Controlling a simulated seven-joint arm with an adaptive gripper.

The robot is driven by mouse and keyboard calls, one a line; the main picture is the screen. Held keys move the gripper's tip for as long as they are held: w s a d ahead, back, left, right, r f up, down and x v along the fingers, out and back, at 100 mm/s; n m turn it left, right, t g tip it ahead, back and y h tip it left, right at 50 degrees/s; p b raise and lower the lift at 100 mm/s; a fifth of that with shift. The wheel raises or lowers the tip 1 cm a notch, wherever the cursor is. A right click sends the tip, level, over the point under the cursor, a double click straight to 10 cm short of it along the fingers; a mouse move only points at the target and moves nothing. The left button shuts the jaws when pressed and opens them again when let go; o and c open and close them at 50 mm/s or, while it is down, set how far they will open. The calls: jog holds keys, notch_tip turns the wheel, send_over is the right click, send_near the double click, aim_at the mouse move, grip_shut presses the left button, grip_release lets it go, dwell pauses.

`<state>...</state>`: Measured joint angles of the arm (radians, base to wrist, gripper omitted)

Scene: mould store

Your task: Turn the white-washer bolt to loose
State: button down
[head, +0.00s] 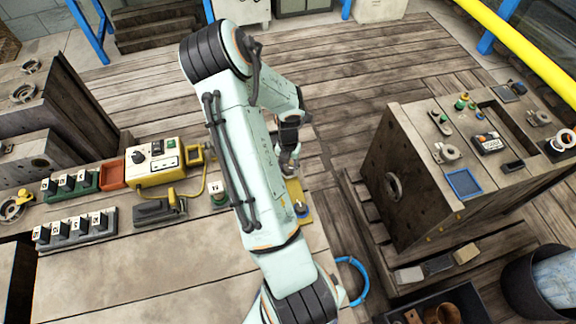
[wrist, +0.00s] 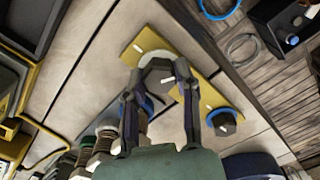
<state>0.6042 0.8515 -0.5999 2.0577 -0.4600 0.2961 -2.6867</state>
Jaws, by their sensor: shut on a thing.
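The white-washer bolt (wrist: 155,77) has a dark hex head with a pale line on it. A whitish washer (wrist: 148,57) shows around its far side, on a yellow plate (wrist: 128,56) with a white mark (wrist: 139,46). My gripper (wrist: 158,78) has its two fingers on either side of this bolt head and is shut on it. In the head view my gripper (head: 288,160) is partly hidden by my arm, over the yellow plate (head: 294,190). The blue-washer bolt (wrist: 223,122) stands apart to the right, with its own pale line; it also shows in the head view (head: 301,208).
A yellow control box (head: 152,160), an orange tray (head: 111,173) and racks of numbered blocks (head: 75,230) are at the left of the bench. A dark block with small parts (head: 398,205) stands to the right across a gap. Bare bench top (head: 140,275) lies in front.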

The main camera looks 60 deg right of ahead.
aim_at(288, 168)
jog(key=shift+n, duration=2.2)
jog(key=c, duration=0.8)
grip_release()
notch_tip(288, 168, up, 12)
